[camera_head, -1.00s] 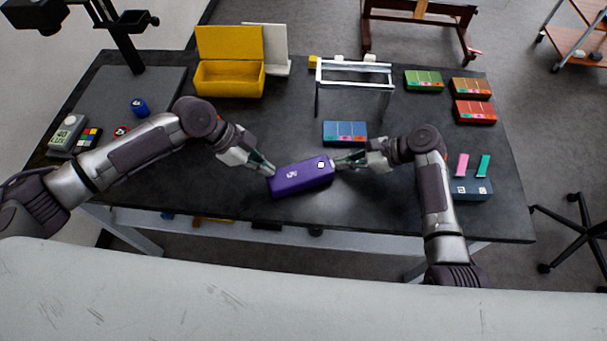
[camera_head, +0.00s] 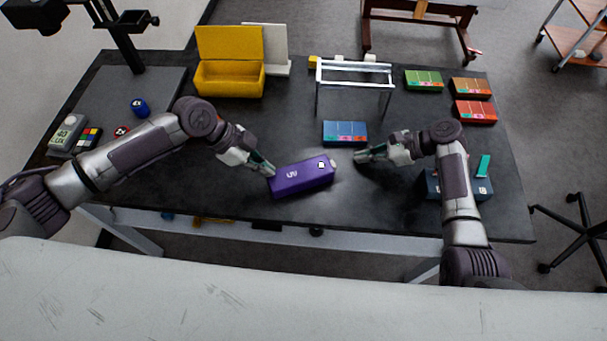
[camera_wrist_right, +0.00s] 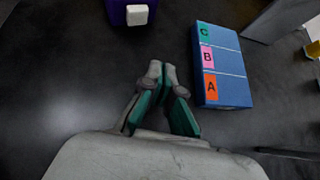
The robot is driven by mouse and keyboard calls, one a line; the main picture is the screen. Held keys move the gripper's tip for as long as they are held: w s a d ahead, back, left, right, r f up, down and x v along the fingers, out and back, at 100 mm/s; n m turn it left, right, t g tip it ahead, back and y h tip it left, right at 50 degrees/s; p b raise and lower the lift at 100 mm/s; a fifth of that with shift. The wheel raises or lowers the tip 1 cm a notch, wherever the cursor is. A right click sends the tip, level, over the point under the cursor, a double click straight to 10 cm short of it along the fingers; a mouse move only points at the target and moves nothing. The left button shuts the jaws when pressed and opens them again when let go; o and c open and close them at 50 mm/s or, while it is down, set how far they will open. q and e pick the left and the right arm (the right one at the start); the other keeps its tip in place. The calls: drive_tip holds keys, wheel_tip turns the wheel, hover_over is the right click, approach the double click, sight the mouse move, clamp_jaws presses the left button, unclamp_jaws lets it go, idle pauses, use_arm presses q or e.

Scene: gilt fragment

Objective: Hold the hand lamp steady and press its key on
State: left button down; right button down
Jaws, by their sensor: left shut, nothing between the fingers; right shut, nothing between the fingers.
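The purple hand lamp (camera_head: 300,180) lies on the dark table near its front edge. That end and the white block (camera_wrist_right: 137,14) also show at the top of the right wrist view. My left gripper (camera_head: 271,171) is shut and empty, its fingertips at the lamp's left end; I cannot tell whether they touch. My right gripper (camera_head: 359,157) is shut and empty, apart from the lamp to its right; its closed fingers (camera_wrist_right: 157,70) show in the wrist view.
A blue box (camera_head: 345,132) with tabs lettered A, B and C lies behind my right gripper. A white-framed stand (camera_head: 355,72) and an open yellow box (camera_head: 229,80) stand at the back. A dark holder (camera_head: 478,187) with a green stick is partly behind my right arm.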

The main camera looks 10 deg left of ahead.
use_arm(q)
drive_tip(key=shift+s+a+f, duration=0.1)
drive_tip(key=shift+s+f, duration=0.05)
drive_tip(key=shift+f, duration=0.15)
use_arm(e)
drive_tip(key=shift+w+d, duration=0.25)
drive_tip(key=shift+d, duration=0.2)
use_arm(q)
drive_tip(key=shift+w+r, duration=0.2)
drive_tip(key=shift+r, duration=0.75)
use_arm(e)
drive_tip(key=shift+w+f, duration=0.1)
use_arm(q)
drive_tip(key=shift+r, duration=2.3)
drive_tip(key=v, duration=1.2)
drive_tip(key=shift+r, duration=0.1)
